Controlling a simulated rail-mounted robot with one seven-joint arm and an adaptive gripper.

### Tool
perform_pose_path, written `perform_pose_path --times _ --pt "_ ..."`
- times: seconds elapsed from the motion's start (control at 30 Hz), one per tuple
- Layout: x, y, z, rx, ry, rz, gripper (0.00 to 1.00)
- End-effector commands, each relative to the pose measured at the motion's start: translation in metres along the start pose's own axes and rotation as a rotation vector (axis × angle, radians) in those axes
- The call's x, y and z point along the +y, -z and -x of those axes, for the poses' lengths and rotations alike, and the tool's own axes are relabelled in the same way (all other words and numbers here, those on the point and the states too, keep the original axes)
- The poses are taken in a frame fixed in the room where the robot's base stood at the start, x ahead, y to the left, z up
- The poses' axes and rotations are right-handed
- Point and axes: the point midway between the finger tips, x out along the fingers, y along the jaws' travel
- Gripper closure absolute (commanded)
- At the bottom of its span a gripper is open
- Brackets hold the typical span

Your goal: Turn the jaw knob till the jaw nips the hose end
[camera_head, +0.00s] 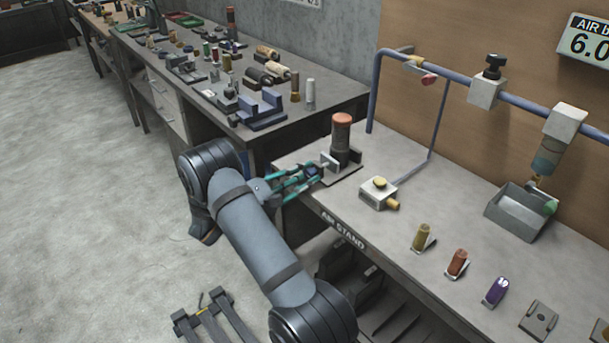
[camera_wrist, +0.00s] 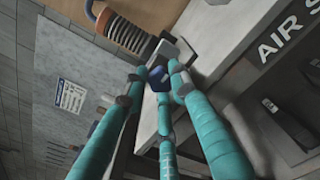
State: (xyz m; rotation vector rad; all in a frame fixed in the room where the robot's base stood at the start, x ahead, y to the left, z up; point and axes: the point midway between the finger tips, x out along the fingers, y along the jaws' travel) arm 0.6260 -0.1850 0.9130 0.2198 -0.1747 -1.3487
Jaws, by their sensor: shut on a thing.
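The hose end (camera_head: 341,150) is a dark upright tube with an orange top, on a flat base at the left end of the air stand. A pale jaw plate (camera_head: 329,161) stands close beside its left side; I cannot tell if they touch. The small dark blue jaw knob (camera_head: 312,171) is left of the jaw. My gripper (camera_head: 309,175) has teal fingers closed around the knob, which they partly hide. In the wrist view the fingertips meet around the blue knob (camera_wrist: 157,76), with the ribbed hose (camera_wrist: 128,34) beyond the jaw.
A small valve block (camera_head: 378,193) stands right of the hose base. Blue pipework (camera_head: 376,90) rises behind it. A grey bin (camera_head: 520,212) and several coloured fittings stand farther right. A cluttered bench (camera_head: 340,100) is behind on the left.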

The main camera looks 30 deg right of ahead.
Motion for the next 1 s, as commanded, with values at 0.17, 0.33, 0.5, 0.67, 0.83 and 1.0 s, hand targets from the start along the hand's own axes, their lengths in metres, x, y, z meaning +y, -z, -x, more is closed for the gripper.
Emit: perform_pose_path --times 0.17,0.33,0.5,0.67,0.83,1.0 --pt "-0.0008 -0.0011 0.0000 -0.003 0.003 -0.020 1.00" --pt "-0.0008 -0.0006 0.0001 -0.004 0.003 -0.086 1.00" --pt "-0.0013 0.0000 -0.0004 -0.005 0.004 -0.198 1.00" --pt "-0.0014 -0.0001 -0.0002 -0.005 0.003 -0.316 1.00" --pt "-0.0017 -0.0003 -0.0004 -0.006 0.003 -0.426 1.00" --pt "-0.0021 -0.0007 -0.0005 -0.006 0.003 -0.505 1.00"
